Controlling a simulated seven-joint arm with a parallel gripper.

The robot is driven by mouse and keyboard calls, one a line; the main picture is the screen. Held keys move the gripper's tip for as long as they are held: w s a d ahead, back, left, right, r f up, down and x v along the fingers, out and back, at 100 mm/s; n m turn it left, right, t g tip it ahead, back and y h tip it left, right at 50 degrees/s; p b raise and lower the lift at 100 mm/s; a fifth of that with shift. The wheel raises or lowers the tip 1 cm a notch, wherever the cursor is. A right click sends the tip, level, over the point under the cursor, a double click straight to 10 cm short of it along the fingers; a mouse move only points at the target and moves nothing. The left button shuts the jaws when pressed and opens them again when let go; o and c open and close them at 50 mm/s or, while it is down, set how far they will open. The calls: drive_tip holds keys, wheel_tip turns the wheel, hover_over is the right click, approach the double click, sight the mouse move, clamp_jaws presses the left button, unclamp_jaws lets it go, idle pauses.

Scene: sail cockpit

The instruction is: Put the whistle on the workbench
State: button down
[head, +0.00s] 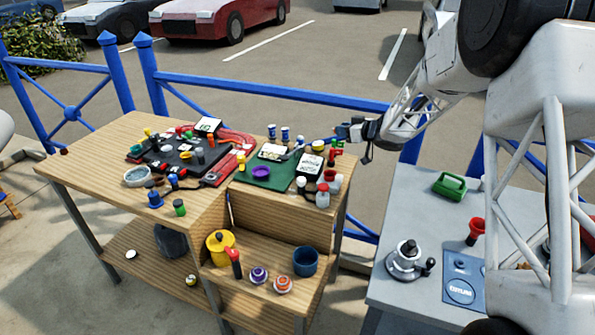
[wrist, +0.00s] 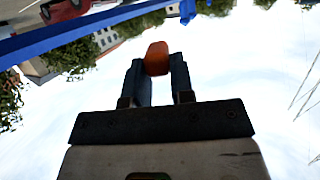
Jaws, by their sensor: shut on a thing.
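My gripper (head: 352,133) is above the right back edge of the wooden workbench (head: 95,152), pointing left. In the wrist view my gripper (wrist: 157,75) is shut on a small orange, rounded block-like thing (wrist: 157,58), held between the two dark fingertips. It seems to be the whistle, but its detail is too small to confirm. In the head view the held thing is too small to make out. Sky shows behind it in the wrist view, so it is held up in the air, apart from the bench.
The bench top is crowded with a dark tray (head: 160,160), a green mat (head: 262,182), a purple bowl (head: 261,172) and several bottles. The front left of the top is bare.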

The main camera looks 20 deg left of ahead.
drive_tip(key=d, duration=0.2)
hover_over(344, 171)
wheel_tip(344, 171, down, 4)
drive_tip(key=shift+s+f+t, duration=0.15)
drive_tip(key=shift+f+t, duration=0.15)
drive_tip(key=shift+f, duration=0.2)
drive_tip(key=shift+f, duration=3.15)
drive_tip(key=shift+f, duration=1.85)
drive_tip(key=shift+f, duration=0.1)
